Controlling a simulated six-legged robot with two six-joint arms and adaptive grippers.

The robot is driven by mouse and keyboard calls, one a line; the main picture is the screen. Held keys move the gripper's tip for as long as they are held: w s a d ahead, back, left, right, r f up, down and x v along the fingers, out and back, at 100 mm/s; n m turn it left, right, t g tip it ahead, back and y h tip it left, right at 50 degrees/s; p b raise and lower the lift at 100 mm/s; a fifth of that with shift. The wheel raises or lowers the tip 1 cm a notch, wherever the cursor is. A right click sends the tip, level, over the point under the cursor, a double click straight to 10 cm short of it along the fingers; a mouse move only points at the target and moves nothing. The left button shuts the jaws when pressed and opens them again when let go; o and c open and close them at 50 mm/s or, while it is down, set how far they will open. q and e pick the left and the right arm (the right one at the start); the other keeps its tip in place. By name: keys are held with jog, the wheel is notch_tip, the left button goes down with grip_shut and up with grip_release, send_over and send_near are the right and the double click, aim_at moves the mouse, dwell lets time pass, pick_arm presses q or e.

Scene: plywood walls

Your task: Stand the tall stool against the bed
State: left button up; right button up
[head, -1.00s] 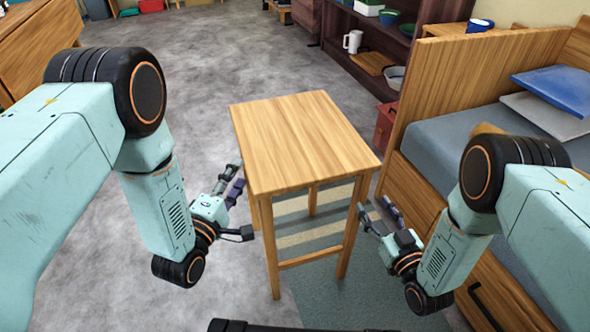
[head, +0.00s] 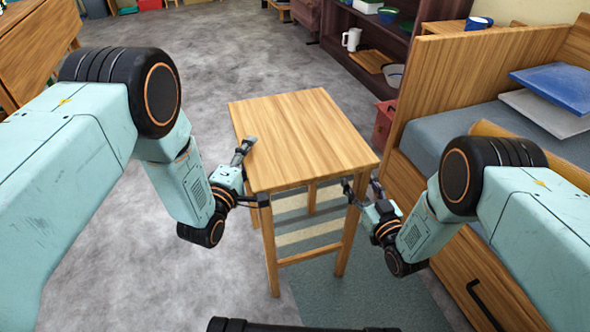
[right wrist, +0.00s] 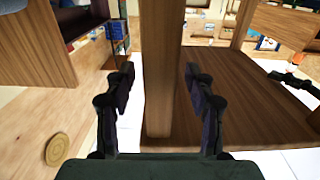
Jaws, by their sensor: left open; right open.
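The tall stool (head: 305,140) is wooden, with a square top and four-sided legs joined by a low rail. It stands upright in the middle of the head view, left of the bed (head: 475,72) with a gap at floor level. My left gripper (head: 251,175) is open at the stool's left side, fingers spread near its front left leg, just under the top. My right gripper (head: 360,187) is open at the right side. In the right wrist view a stool leg (right wrist: 160,60) stands between the fingers of this open gripper (right wrist: 158,88); contact cannot be told.
A striped rug (head: 375,290) lies under and in front of the stool. A red box (head: 384,122) stands behind, beside the bed. A dark shelf (head: 345,30) is at the back. The bed's drawer (head: 470,270) has a black handle. Grey floor to the left is clear.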

pick_arm(q)
grip_shut()
pick_arm(e)
jog(key=c, duration=1)
grip_shut()
pick_arm(q)
jog(key=shift+w+r, duration=0.15)
jog(key=shift+r, duration=0.05)
pick_arm(e)
jog(key=shift+w+r, duration=0.15)
jog(key=shift+r, duration=0.1)
